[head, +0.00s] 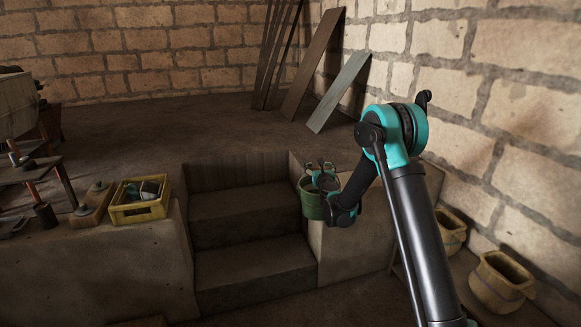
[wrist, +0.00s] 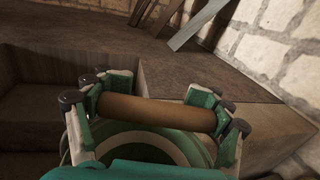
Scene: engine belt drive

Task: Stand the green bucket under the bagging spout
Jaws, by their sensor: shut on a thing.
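The green bucket (head: 311,203) is near the middle of the head view, by the corner of the raised stone floor to the right of the steps. My gripper (head: 322,175) is at its top. In the wrist view my gripper (wrist: 156,108) is shut on the bucket's brown cylindrical handle grip, which lies across between the fingers. The bucket's round green rim (wrist: 195,146) shows below the grip. The bucket looks about upright and seems to hang from my gripper. I cannot make out the bagging spout for sure in either view.
Steps (head: 248,215) lead up to a wide, clear raised floor (head: 230,125). A yellow crate (head: 140,210) with tools sits on the left ledge, beside a partly seen wooden machine (head: 15,105). Planks (head: 338,92) lean on the back wall.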

